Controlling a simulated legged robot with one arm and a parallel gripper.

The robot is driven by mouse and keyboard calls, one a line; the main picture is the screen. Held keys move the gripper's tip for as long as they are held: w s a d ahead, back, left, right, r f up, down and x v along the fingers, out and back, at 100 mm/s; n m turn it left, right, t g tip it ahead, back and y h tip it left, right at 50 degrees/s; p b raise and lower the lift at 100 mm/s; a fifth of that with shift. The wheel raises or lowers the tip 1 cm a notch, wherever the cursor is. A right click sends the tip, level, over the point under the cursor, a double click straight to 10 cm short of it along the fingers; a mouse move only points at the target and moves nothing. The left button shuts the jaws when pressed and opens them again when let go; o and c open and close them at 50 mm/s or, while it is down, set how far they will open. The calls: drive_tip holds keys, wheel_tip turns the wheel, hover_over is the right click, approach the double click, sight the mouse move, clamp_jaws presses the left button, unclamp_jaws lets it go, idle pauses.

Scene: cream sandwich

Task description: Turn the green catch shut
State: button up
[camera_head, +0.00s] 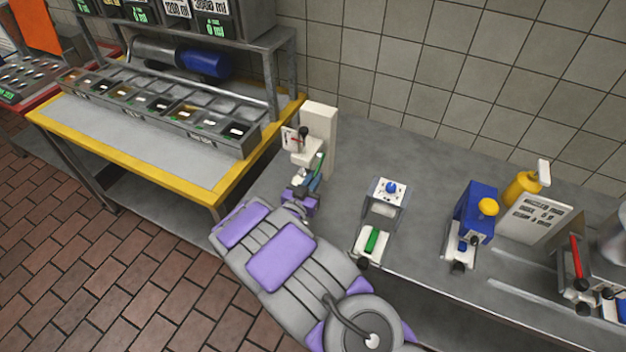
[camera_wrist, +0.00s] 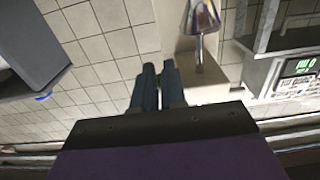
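My gripper (camera_head: 312,180) is at the cream dispenser (camera_head: 318,135), in front of its lower part. In the wrist view, its two dark teal fingers (camera_wrist: 158,82) are close together, with only a narrow gap and nothing visible between them. A small green part (camera_head: 320,161) shows right beside the fingers at the dispenser. Whether it is the catch, and how it is turned, is too small to tell. Another green bar (camera_head: 372,240) lies lengthwise on a white device (camera_head: 384,213) to the right, apart from my gripper. The wrist view shows a shiny cone (camera_wrist: 201,18) near the fingers.
A blue device with a yellow knob (camera_head: 475,212), a yellow bottle (camera_head: 521,187), a white sign (camera_head: 535,218) and a red-handled device (camera_head: 576,262) stand on the grey counter (camera_head: 420,180). A yellow-edged table (camera_head: 150,140) with ingredient bins stands left. The tiled wall is behind.

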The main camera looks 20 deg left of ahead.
sight(317, 171)
clamp_jaws()
idle(0.4)
drive_tip(key=shift+s+a+r+p, duration=0.1)
drive_tip(key=shift+p, duration=0.2)
drive_tip(key=r+g+p, duration=0.1)
drive_tip(key=g+p, duration=0.1)
drive_tip(key=p, duration=0.1)
drive_tip(key=r+g+p, duration=0.1)
drive_tip(key=g+p, duration=0.1)
drive_tip(key=p, duration=0.2)
drive_tip(key=r+g+p, duration=0.2)
drive_tip(key=p, duration=0.2)
drive_tip(key=shift+s, duration=0.4)
drive_tip(key=shift+p, duration=0.45)
drive_tip(key=o, duration=0.5)
unclamp_jaws()
drive_tip(key=shift+o, duration=0.2)
drive_tip(key=shift+f, duration=0.1)
